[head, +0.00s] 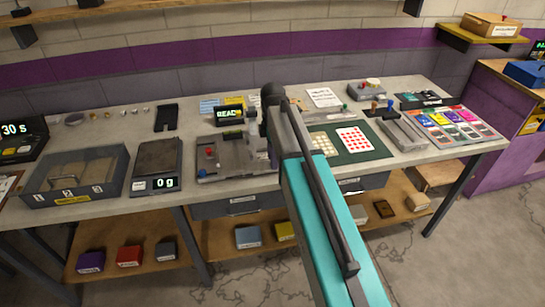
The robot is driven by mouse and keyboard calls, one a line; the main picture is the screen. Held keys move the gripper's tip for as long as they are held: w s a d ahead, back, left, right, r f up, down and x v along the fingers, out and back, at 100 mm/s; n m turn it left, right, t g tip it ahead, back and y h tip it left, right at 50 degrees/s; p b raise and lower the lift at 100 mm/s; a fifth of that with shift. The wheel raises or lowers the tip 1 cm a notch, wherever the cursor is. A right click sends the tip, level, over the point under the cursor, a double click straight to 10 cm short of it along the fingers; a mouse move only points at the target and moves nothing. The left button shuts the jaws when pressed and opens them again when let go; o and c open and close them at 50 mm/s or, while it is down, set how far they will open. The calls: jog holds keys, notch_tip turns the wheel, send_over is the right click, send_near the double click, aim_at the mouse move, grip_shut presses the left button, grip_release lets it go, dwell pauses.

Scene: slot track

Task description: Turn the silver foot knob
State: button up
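No silver foot knob can be made out for certain in the head view. A grey bench device (222,160) with a red knob (210,152) sits mid-table, below a small lit display (229,113) reading "REAC", partly cut off. My teal arm crosses the view from the bottom and reaches over the device's right side. The dark wrist end of my arm is over that side and hides part of it. My gripper's fingers cannot be told apart there, and whether it holds anything cannot be seen.
A grey bin (75,198) and a scale (155,165) reading 0 g stand to the left. Small metal parts lie along the back left. A green mat (378,152) and coloured cards (452,126) lie to the right. A lower shelf (215,238) carries several small boxes.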

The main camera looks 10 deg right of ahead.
jog(key=shift+f, duration=0.25)
grip_shut()
jog(key=shift+m, duration=0.5)
jog(key=m, duration=0.3)
jog(key=shift+p, duration=0.35)
jog(key=shift+m, duration=2.4)
